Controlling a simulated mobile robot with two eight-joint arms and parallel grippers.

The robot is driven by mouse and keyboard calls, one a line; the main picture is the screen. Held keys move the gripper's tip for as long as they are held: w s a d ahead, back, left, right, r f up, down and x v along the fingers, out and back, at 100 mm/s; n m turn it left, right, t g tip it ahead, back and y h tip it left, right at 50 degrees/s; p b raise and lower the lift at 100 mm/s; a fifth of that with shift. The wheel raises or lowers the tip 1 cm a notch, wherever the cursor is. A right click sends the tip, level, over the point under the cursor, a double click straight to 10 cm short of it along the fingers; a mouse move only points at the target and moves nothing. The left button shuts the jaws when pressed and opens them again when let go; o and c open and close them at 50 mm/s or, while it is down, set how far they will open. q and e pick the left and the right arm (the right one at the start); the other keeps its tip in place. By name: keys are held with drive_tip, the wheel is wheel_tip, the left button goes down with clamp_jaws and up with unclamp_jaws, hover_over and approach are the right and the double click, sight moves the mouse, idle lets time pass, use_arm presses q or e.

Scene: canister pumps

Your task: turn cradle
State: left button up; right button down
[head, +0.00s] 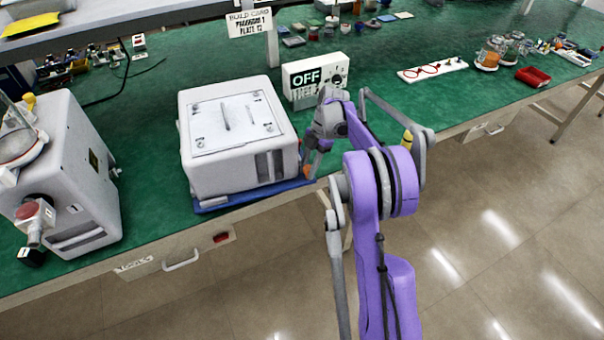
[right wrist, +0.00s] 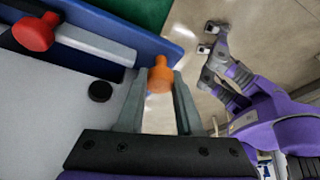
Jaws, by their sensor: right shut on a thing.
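The blue cradle (head: 250,198) lies on the green bench near its front edge, with a white box-shaped pump housing (head: 235,178) on it. My right gripper (head: 312,160) is at the cradle's right front corner. In the right wrist view the right gripper (right wrist: 158,95) is shut on an orange knob (right wrist: 160,76) beside the blue cradle edge (right wrist: 135,30). In the head view the arm partly hides this knob. A red knob (right wrist: 34,33) on a grey bar shows at the upper left of the wrist view. Another purple arm's gripper (right wrist: 212,60), apparently my left, hangs over the floor; its jaws are unclear.
A second white machine (head: 75,180) stands at the left. A white box reading OFF (head: 315,80) is behind the right gripper.

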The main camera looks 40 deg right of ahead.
drive_tip(key=shift+w+d+n+g+p, duration=0.2)
drive_tip(key=shift+w+d+n, duration=0.2)
drive_tip(key=shift+d, duration=0.35)
drive_tip(key=shift+w+d+n+g+p, duration=0.15)
drive_tip(key=shift+w+d+n, duration=0.25)
drive_tip(key=shift+d, duration=0.35)
drive_tip(key=shift+d+r, duration=0.1)
drive_tip(key=shift+d, duration=0.05)
drive_tip(key=c, duration=0.9)
unclamp_jaws()
drive_tip(key=shift+o, duration=0.3)
